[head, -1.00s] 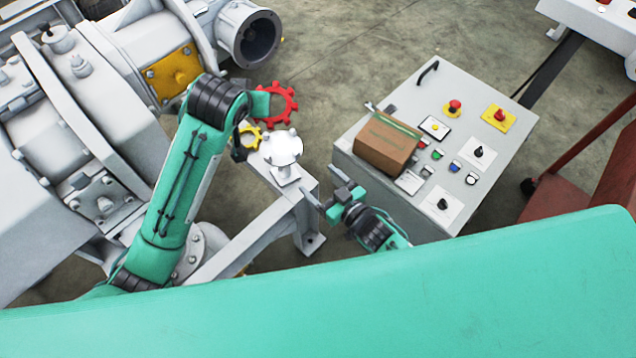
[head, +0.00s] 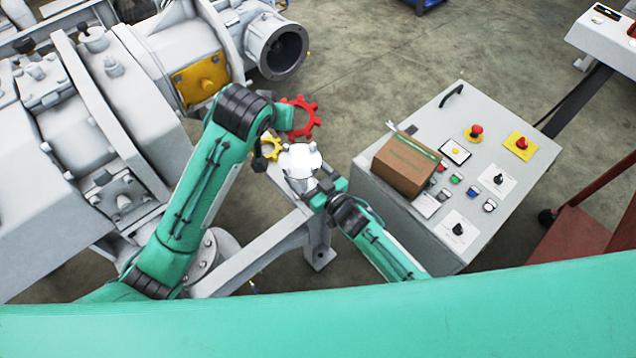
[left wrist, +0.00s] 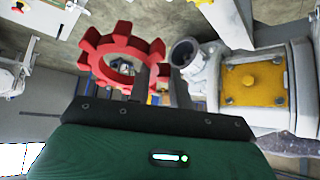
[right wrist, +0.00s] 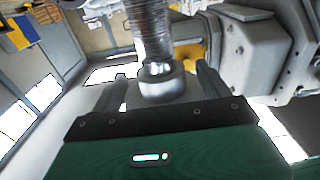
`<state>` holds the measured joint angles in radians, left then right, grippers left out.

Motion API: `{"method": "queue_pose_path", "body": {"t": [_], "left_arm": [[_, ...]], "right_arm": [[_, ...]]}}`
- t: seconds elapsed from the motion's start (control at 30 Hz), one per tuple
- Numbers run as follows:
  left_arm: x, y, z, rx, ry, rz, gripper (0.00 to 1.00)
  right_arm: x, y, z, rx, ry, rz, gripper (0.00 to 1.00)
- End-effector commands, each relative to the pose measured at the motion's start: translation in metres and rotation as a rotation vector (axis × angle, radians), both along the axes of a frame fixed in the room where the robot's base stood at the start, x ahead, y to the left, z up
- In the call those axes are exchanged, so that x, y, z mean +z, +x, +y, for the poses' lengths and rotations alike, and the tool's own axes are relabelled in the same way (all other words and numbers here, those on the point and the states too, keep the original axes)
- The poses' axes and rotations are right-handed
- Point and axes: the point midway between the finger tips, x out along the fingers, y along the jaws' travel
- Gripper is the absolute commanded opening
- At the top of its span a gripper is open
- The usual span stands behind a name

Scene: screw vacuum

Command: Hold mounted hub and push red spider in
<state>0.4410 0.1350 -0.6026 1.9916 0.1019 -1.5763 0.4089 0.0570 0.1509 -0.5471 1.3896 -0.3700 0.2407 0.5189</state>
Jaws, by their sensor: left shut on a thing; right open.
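The red toothed spider (head: 312,120) is held up by my left gripper (head: 290,116), beyond the hub and apart from it. In the left wrist view the red spider (left wrist: 97,57) shows its open ring, and the left fingers (left wrist: 147,80) are shut on its rim. My right gripper (head: 320,193) is open at the hub's near side. In the right wrist view a round metal part (right wrist: 160,88) with a ribbed shaft lies between the right fingers; whether they touch it cannot be told.
A grey control box (head: 455,200) with buttons and a cardboard box (head: 405,165) stands to the right. Large grey machinery (head: 80,150) fills the left. Open floor lies behind.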

Motion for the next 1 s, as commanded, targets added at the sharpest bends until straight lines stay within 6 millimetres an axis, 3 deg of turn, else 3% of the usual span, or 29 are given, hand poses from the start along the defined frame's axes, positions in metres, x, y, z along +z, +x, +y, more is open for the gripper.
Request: {"method": "queue_pose_path", "body": {"t": [0.47,0.83,1.0], "left_arm": [[0.0004,0.0001,-0.0001,0.0,0.0,-0.001,0.0],[0.0004,0.0001,-0.0001,0.0,0.0,-0.001,0.0],[-0.0016,0.001,-0.0015,-0.018,0.001,0.004,0.0]], "right_arm": [[0.0,0.0101,0.0079,0.0,0.0,0.0,0.76],[0.0002,0.01,0.0077,0.0,0.0,0.0,0.04],[0.0002,0.01,0.0076,0.0,0.0,0.0,0.0]]}}
